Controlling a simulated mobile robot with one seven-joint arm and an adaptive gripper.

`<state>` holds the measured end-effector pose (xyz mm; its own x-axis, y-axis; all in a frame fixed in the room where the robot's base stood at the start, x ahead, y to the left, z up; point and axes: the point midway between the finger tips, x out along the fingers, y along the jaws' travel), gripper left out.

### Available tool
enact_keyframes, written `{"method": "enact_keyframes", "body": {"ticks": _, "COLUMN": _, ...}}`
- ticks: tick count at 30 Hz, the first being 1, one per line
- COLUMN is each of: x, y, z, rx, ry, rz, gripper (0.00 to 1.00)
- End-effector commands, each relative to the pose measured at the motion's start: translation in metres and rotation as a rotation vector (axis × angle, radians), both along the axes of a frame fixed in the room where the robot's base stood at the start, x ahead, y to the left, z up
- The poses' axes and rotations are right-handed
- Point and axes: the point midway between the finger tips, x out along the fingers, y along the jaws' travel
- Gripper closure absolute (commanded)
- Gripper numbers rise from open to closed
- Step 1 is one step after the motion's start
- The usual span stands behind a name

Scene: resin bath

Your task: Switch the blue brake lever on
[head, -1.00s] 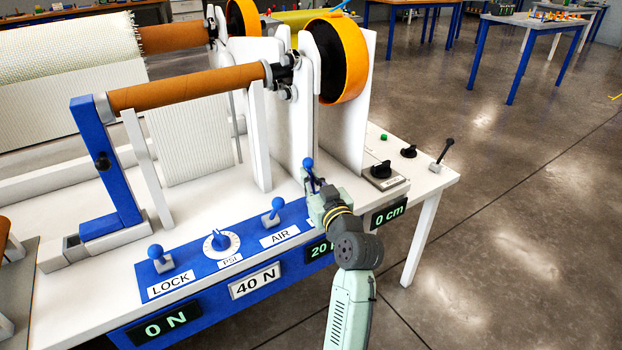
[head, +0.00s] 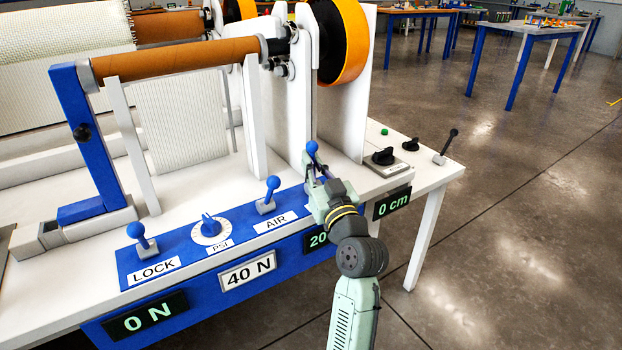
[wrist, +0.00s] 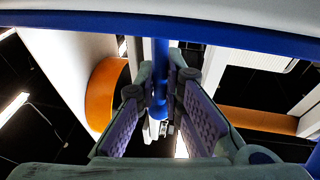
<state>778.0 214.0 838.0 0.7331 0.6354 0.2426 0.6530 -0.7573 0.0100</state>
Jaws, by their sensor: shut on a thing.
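The blue brake lever, with a round blue knob (head: 312,148), stands at the right end of the blue control panel, right of the AIR lever. My gripper (head: 316,178) reaches it from the front right and is shut on it below the knob. In the wrist view the blue lever (wrist: 160,85) runs between the two finger pads of my gripper (wrist: 160,105). The lever's base and its label are hidden behind my gripper, so its setting cannot be read.
On the panel (head: 180,262) stand the LOCK lever (head: 137,232), the PSI dial (head: 210,226) and the AIR lever (head: 272,184). White uprights and an orange-rimmed wheel (head: 352,45) rise behind the brake lever. Black knobs (head: 383,156) lie to the right.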

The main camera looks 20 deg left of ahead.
Motion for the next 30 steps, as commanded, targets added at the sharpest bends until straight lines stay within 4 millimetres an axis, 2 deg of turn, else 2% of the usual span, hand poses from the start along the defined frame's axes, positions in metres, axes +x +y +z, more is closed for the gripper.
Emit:
{"method": "enact_keyframes", "body": {"ticks": 14, "x": -0.0008, "y": -0.0023, "z": 0.0009, "rx": 0.025, "ry": -0.016, "rz": -0.001, "gripper": 1.00}}
{"method": "enact_keyframes", "body": {"ticks": 15, "x": -0.0009, "y": -0.0023, "z": 0.0009, "rx": 0.025, "ry": -0.016, "rz": -0.001, "gripper": 0.89}}
{"method": "enact_keyframes", "body": {"ticks": 23, "x": -0.0010, "y": -0.0019, "z": 0.0005, "rx": 0.024, "ry": -0.016, "rz": 0.000, "gripper": 0.72}}
{"method": "enact_keyframes", "body": {"ticks": 30, "x": -0.0011, "y": -0.0016, "z": 0.0003, "rx": 0.024, "ry": -0.016, "rz": 0.000, "gripper": 0.70}}
